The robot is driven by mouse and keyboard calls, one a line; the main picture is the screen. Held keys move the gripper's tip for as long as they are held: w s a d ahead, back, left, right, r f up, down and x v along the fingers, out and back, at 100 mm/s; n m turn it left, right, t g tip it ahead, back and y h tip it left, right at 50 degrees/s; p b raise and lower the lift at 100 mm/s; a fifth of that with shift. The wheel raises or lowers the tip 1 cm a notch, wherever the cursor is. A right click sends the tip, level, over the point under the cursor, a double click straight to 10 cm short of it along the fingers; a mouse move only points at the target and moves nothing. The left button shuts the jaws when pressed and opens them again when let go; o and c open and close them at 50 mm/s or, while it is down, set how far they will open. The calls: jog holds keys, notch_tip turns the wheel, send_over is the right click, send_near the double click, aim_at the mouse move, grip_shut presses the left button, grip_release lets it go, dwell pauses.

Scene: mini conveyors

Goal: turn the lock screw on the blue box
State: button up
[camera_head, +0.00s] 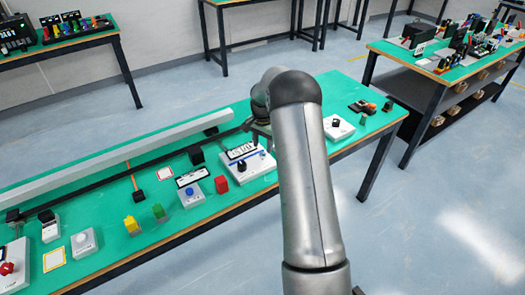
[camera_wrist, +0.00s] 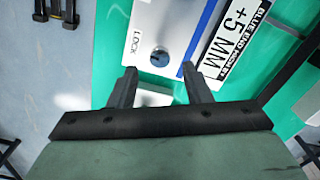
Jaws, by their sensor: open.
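In the wrist view a white box face (camera_wrist: 146,18) with a blue stripe (camera_wrist: 193,40) along its right side lies below my gripper. It bears a round grey-blue screw head (camera_wrist: 160,56) with a LOCK label (camera_wrist: 135,42) beside it. My gripper (camera_wrist: 161,76) is open and empty. Its two fingers point toward the box, one on each side of the screw in the picture, and they appear apart from it. In the head view the white box (camera_head: 257,167) with its sign (camera_head: 242,151) sits on the green table, and my arm hides most of the gripper.
A "+5 MM" sign (camera_wrist: 232,35) stands right beside the stripe. A long pale rail (camera_head: 130,155) runs along the back.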

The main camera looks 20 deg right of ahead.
aim_at(263, 154)
jog(key=shift+f, duration=2.15)
grip_shut()
